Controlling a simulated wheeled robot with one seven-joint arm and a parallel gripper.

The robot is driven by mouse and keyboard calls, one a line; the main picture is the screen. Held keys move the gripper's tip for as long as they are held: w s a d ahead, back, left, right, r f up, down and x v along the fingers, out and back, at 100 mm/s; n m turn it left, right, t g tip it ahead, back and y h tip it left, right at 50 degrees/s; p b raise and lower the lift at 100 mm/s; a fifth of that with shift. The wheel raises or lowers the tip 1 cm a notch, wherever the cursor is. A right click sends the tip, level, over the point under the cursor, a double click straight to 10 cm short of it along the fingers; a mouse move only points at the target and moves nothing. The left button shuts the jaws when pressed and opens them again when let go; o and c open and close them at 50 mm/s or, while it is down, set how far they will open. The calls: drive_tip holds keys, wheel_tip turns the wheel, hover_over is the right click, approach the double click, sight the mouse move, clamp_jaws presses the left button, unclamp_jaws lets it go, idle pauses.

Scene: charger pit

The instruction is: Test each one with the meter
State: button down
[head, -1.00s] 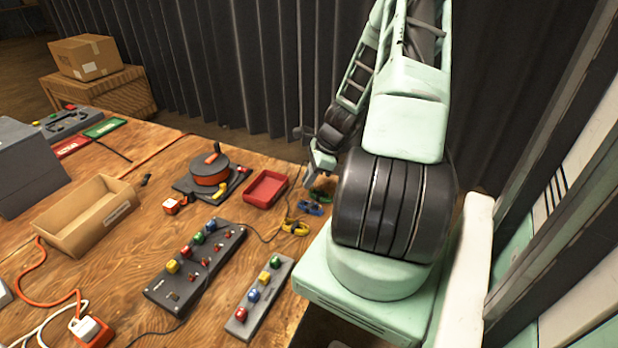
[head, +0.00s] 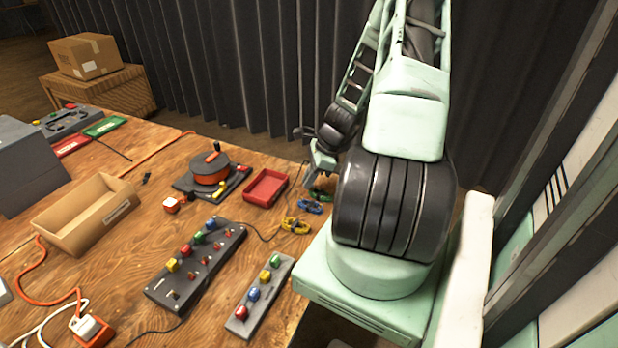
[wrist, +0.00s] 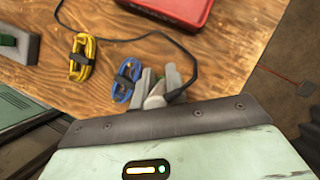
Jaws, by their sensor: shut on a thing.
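My gripper (head: 313,184) is low at the table's right edge. In the wrist view its fingers (wrist: 154,90) are close together, shut on the green cable coil (head: 320,195); only a little green shows between them. A blue coil (head: 309,207) with a black tie lies just beside the fingers, also in the wrist view (wrist: 127,80). A yellow coil (head: 295,226) lies farther left. A grey box (head: 196,263) with coloured knobs, perhaps the meter, stands left of the coils. A black lead runs from it past the coils towards my gripper.
A red tray (head: 266,188) stands near the coils. A grey strip with coloured knobs (head: 260,296) lies at the near edge. An orange cable reel (head: 209,172), a cardboard tray (head: 88,218) and an orange-cased plug (head: 90,329) are farther left. Bare wood lies between.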

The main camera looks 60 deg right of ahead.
drive_tip(key=c, duration=1)
unclamp_jaws()
drive_tip(key=shift+r+p, duration=3.35)
drive_tip(key=shift+r, duration=0.45)
